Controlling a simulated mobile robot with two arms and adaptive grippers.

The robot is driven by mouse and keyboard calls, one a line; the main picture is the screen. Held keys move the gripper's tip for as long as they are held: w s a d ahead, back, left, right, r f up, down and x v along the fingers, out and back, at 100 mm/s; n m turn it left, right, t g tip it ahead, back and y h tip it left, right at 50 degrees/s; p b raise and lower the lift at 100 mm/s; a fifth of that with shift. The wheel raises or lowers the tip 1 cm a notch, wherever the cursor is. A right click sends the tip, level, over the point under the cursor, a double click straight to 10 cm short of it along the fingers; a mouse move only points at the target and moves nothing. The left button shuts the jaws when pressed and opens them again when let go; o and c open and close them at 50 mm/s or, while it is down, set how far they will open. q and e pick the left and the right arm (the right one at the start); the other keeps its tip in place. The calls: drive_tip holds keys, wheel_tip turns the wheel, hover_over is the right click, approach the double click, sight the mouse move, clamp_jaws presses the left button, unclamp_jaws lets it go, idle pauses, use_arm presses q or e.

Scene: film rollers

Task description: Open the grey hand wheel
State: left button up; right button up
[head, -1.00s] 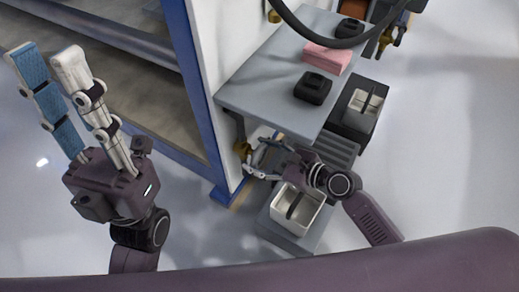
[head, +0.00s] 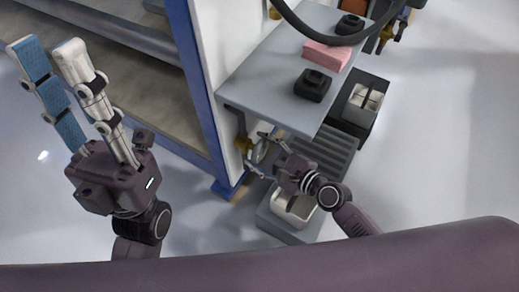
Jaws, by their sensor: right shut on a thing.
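The grey hand wheel (head: 260,151) is small and sits on a brass valve (head: 243,147) low on the white wall, under the grey shelf. My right gripper (head: 258,155) is at the wheel, its fingers shut on the rim from either side. The fingers hide part of the wheel. My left gripper (head: 48,46) is at the far left, raised, with one blue-faced and one pale finger held apart and nothing between them.
The grey shelf (head: 270,85) above the wheel holds a pink stack (head: 327,54) and two black objects (head: 312,86). A grey step unit with a white bin (head: 293,208) stands below my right arm. A blue post (head: 204,95) edges the wall. A black cable hangs above.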

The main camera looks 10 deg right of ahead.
drive_tip(key=o, duration=1.2)
drive_tip(key=shift+c, duration=0.2)
drive_tip(key=v, duration=1.2)
drive_tip(key=shift+f, duration=0.1)
